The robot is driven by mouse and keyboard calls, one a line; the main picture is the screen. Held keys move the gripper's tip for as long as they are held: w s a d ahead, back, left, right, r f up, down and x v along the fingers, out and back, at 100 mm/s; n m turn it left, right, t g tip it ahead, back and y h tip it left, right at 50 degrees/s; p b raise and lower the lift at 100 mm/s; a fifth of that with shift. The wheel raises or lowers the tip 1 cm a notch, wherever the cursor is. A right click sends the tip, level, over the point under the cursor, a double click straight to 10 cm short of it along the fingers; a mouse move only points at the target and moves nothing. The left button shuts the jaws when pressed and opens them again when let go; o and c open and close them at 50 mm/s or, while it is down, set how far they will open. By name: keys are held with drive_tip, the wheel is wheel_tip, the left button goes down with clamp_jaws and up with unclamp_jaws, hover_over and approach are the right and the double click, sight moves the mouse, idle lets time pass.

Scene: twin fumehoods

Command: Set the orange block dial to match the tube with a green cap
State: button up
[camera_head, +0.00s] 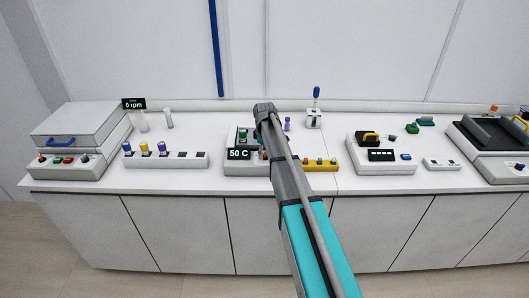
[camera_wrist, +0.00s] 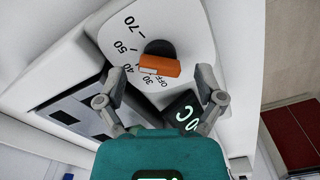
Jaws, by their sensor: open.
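The orange block dial (camera_wrist: 160,66) is an orange bar on a dark round hub, on a white face marked 70, 50, 40, 30 and OFF. Its paler left end lies near the 40 and 30 marks; I cannot tell exactly which it points to. My gripper (camera_wrist: 160,82) is open, with one finger on each side of the bar and apart from it. The block's display (camera_head: 238,154) reads 50 C. A small dark green top (camera_head: 242,133) shows on the block; I cannot tell whether it is a tube cap.
A white rack (camera_head: 180,161) to the left holds tubes with blue, yellow and purple caps. A yellow-topped strip (camera_head: 320,165) lies right of my arm. A grey-lidded device (camera_head: 80,128) stands far left. Bare counter lies between the rack and the block.

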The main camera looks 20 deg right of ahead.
drive_tip(key=shift+n, duration=0.4)
drive_tip(key=shift+r+p, duration=0.5)
drive_tip(key=shift+p, duration=0.05)
wheel_tip(320, 180, up, 13)
drive_tip(key=p, duration=1.3)
drive_tip(key=s+a+f+m+b, duration=0.3)
drive_tip(key=s+f+b, duration=1.8)
drive_tip(key=f+b, duration=0.3)
drive_tip(key=shift+s, duration=0.15)
drive_tip(key=s+a+r+m+p, duration=0.2)
drive_tip(key=s+a+m, duration=0.2)
drive_tip(key=s+m, duration=0.3)
drive_tip(key=shift+s+m, duration=0.4)
drive_tip(key=shift+s, duration=0.8)
idle(0.7)
